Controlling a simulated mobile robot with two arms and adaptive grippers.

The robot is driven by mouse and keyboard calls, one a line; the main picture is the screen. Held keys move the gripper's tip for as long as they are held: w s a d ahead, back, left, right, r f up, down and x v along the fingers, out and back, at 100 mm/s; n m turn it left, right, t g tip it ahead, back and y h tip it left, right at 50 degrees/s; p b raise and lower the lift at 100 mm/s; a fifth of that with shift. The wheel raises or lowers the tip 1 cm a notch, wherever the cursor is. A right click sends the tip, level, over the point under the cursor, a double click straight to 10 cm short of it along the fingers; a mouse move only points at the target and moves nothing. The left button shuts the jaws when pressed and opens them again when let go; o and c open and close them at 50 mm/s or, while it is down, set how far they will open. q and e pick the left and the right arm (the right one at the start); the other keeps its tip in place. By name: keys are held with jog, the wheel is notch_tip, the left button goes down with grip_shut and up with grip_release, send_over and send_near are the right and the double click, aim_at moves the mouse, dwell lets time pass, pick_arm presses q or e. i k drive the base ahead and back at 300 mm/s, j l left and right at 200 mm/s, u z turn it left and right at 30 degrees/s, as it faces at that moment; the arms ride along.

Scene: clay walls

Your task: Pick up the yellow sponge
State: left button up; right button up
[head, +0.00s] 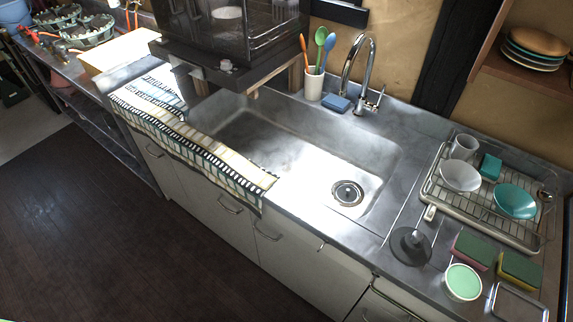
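The yellow sponge (519,270) has a dark green scouring top and a yellow body. It lies on the steel counter at the lower right, just below the dish rack. A similar sponge with a pink body and green top (473,250) lies close to its left. Neither of my grippers is in the head view.
A dish rack (431,189) with bowls and a mug stands behind the sponges. A pale green-topped bowl (462,282), a metal-rimmed tray (517,304) and a dark round object (410,245) are near them. The sink (300,160) is empty. A blue sponge (336,102) lies by the faucet (358,65).

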aim_at(511, 267)
jog(key=z, duration=1.85)
jog(key=l+u, duration=0.15)
